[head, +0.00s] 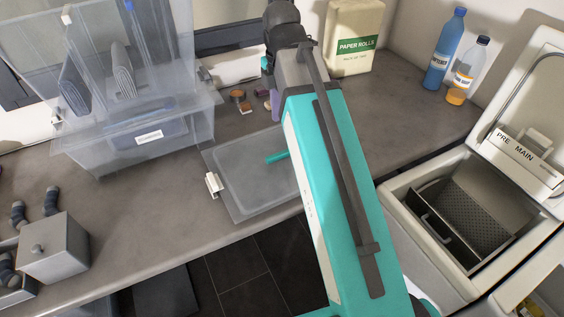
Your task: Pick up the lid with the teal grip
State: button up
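The lid (237,190) is a flat, translucent grey panel lying on the grey counter, near its front edge. Its teal grip (277,158) stands out on its upper face, left of my arm. A white clip (213,184) sits at the lid's left edge. My teal arm crosses the middle of the head view and hides the right part of the lid. My gripper's fingers are hidden behind the arm, so I cannot see whether they hold anything.
A clear bin (150,140) with contents stands left of the lid. Small blocks (242,101) lie behind it. A paper rolls pack (353,38) and two bottles (445,48) stand at the back. An open toploader (460,225) is at right. A grey box (54,248) is at left.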

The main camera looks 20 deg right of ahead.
aim_at(281, 153)
notch_tip(281, 153, down, 4)
jog(key=shift+s+f, duration=0.1)
jog(key=shift+f, duration=1.25)
jog(key=shift+f, duration=0.15)
jog(key=shift+f+p, duration=0.65)
jog(key=shift+f, duration=1.8)
jog(key=shift+a, duration=0.1)
jog(key=shift+c, duration=0.2)
grip_shut()
